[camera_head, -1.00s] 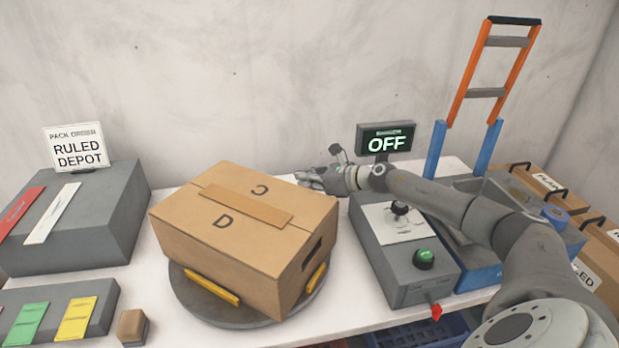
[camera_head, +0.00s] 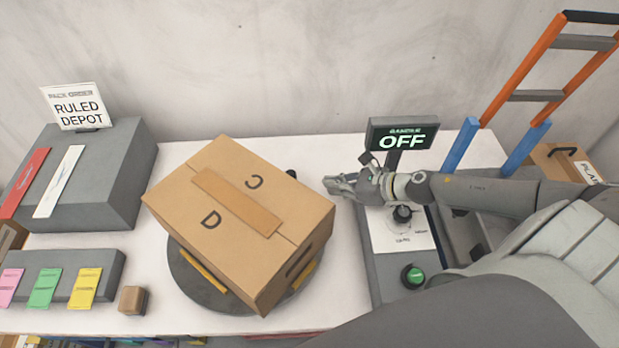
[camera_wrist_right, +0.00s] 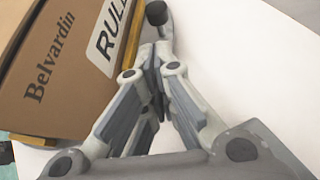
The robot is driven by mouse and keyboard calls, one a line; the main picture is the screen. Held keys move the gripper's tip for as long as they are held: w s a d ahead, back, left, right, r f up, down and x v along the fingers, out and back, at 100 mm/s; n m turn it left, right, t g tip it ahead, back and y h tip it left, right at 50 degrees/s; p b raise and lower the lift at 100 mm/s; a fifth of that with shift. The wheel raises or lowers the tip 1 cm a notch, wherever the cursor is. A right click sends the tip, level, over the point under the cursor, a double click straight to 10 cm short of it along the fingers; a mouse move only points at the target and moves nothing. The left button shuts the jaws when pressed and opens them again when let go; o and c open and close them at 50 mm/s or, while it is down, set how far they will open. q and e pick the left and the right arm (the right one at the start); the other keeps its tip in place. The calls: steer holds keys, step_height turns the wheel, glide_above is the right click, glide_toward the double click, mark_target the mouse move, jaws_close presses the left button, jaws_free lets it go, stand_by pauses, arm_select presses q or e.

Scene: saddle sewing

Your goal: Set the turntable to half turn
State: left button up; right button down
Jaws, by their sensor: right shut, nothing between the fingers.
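The turntable (camera_head: 187,283) is a grey disc on the white table, mostly hidden under a brown carton with yellow strips (camera_head: 203,278) along its lower sides. The carton (camera_head: 175,205) sits askew on it, marked C and D on top. A small black knob (camera_head: 291,173) shows behind the carton's far right edge; a black knob also shows in the right wrist view (camera_wrist_right: 157,12), just beyond the fingertips. My right gripper (camera_head: 330,185) is shut and empty, right of the carton and close to it. In the wrist view it (camera_wrist_right: 160,50) points along the carton's side. My left gripper is out of view.
A small wooden block (camera_head: 132,300) and coloured cards (camera_head: 46,287) are at left. An orange-blue frame (camera_head: 530,95) stands right.

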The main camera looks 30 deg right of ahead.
steer(key=p+x, duration=0.2)
steer(key=x, duration=0.5)
steer(key=shift+w+a+f+p, duration=0.15)
steer(key=shift+w+p, duration=0.15)
steer(key=shift+w, duration=0.05)
steer(key=shift+w+a+f, duration=0.2)
steer(key=shift+w+f, duration=0.15)
steer(key=shift+w, duration=0.05)
